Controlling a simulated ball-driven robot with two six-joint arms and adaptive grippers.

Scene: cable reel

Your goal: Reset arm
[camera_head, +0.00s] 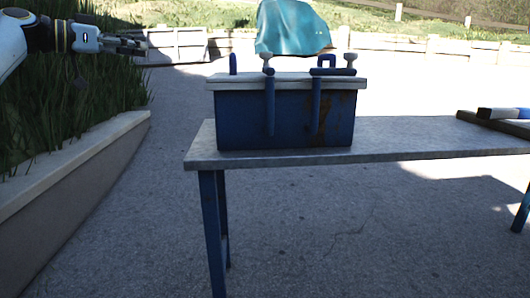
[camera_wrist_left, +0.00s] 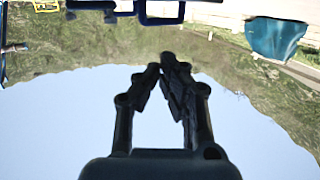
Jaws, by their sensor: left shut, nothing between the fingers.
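My left gripper (camera_head: 132,44) is at the upper left of the head view, raised beside the tall grass and well to the left of the blue box. It points to the right. In the left wrist view its fingers (camera_wrist_left: 165,68) come together at the tips with nothing between them. Behind them are sky and a grassy slope, upside down. My right gripper is in neither view.
A grey table (camera_head: 420,140) with blue legs stands in the middle and right. A rusty blue box (camera_head: 235,122) with a pale lid sits on it. Bars (camera_head: 498,113) lie at the right. A low planter wall (camera_head: 70,175) runs along the left. A teal cover (camera_head: 292,28) is behind.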

